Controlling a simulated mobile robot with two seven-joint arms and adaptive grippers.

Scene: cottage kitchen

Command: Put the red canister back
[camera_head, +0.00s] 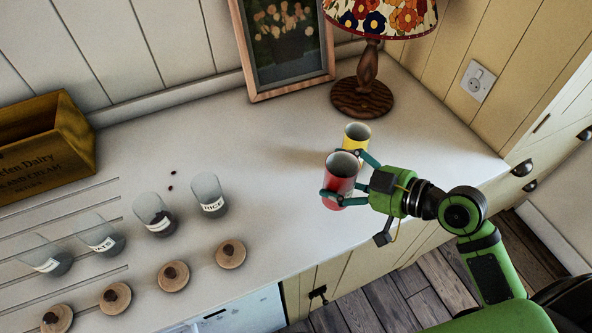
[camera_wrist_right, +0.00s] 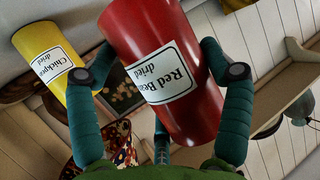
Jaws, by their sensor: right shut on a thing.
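The red canister (camera_head: 340,173) is an open-topped cylinder at the right of the counter in the head view. My right gripper (camera_head: 340,196) is shut on it, with fingers on both sides. In the right wrist view the red canister (camera_wrist_right: 165,70) fills the middle, with a "Red Beans dried" label, between the fingers of my right gripper (camera_wrist_right: 165,85). A yellow canister (camera_head: 356,132) stands just behind it; its label in the wrist view (camera_wrist_right: 48,55) reads "Chickpeas dried". I cannot tell whether the red canister touches the counter. My left gripper is not in view.
A lamp (camera_head: 368,85) and a framed picture (camera_head: 285,45) stand at the back. Several glass jars (camera_head: 208,195) and wooden lids (camera_head: 230,254) are on the left, with a wooden crate (camera_head: 45,150) behind. The counter (camera_head: 270,150) between jars and canisters is clear.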

